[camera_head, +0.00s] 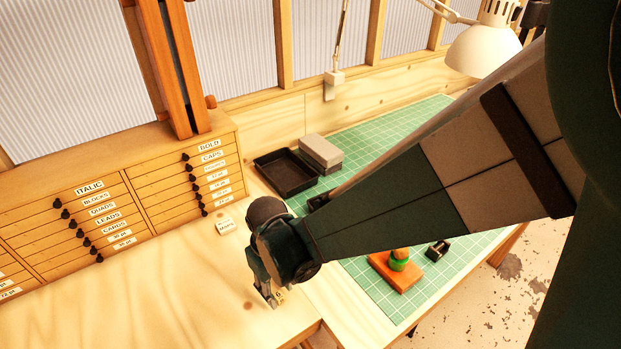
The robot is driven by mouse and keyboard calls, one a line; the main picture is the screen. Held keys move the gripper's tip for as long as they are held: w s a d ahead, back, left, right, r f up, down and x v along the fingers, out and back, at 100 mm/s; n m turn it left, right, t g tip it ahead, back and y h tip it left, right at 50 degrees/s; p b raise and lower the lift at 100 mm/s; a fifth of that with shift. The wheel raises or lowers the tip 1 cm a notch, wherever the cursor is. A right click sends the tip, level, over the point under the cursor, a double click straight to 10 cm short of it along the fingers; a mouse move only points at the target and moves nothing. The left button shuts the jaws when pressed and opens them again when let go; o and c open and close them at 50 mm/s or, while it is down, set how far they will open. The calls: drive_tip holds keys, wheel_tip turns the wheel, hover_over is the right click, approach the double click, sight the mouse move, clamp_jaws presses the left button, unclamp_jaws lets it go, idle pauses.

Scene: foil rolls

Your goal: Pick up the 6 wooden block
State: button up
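My gripper (272,298) points down at the front right edge of the pale wooden bench top, near the seam with the green-mat bench. A small yellowish wooden block (280,294) with a dark mark shows right at its fingertips. The mark is too small to read surely as a 6. The fingers partly hide the block, and I cannot tell whether they are closed on it or only around or beside it.
Labelled drawer cabinets (100,215) line the back left. A black tray (287,173), a grey block (320,153) and an orange-brown board (396,272) stand on the right bench.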

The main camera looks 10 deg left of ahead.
sight(279, 296)
drive_tip(key=shift+f, duration=1.6)
drive_tip(key=c, duration=0.7)
